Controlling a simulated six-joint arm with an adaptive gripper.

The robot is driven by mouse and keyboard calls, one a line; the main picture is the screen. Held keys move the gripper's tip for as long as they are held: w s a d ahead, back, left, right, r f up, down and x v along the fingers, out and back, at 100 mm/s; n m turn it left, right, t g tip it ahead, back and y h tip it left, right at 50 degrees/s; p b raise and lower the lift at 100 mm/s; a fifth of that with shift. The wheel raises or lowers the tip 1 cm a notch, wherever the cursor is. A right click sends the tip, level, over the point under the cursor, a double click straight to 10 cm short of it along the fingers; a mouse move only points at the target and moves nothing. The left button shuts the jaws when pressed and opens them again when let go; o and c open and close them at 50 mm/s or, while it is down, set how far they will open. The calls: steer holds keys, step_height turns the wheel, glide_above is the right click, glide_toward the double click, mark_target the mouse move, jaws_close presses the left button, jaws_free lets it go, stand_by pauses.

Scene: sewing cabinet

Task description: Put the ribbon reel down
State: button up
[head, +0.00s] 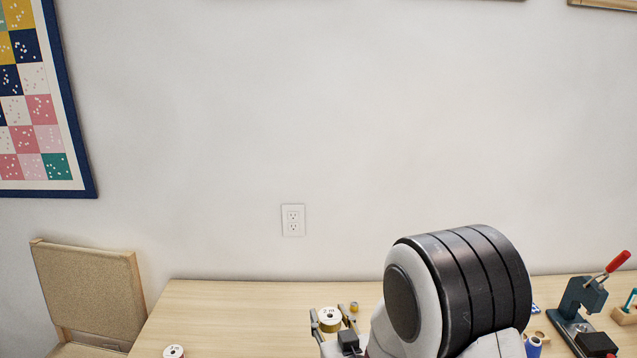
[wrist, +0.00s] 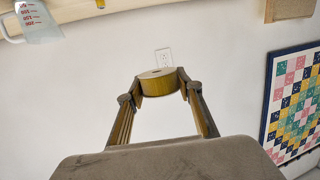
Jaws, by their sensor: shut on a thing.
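A ribbon reel (head: 329,316), with a pale marked top and a gold-yellow side, is between the two fingertips of my gripper (head: 333,325). It also shows in the wrist view (wrist: 157,84), with a fingertip pressed on each side, and wall is visible around it. My gripper (wrist: 158,80) is shut on the reel. In the head view the reel appears over the wooden table (head: 225,310); its height above the top is hard to judge. My arm hides much of the table.
Another pale reel (head: 174,352) is at the front left of the table. A dark press with a red handle (head: 618,261) and blue spools (head: 533,346) are at the right. A measuring jug (wrist: 38,22) shows in the wrist view. The left-middle tabletop is clear.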

steer(key=w+d+r+m+h, duration=0.2)
steer(key=d+r+h, duration=0.1)
steer(key=d, duration=1.1)
steer(key=shift+d+r+m+h, duration=0.4)
steer(key=shift+r, duration=0.2)
steer(key=shift+a, duration=0.1)
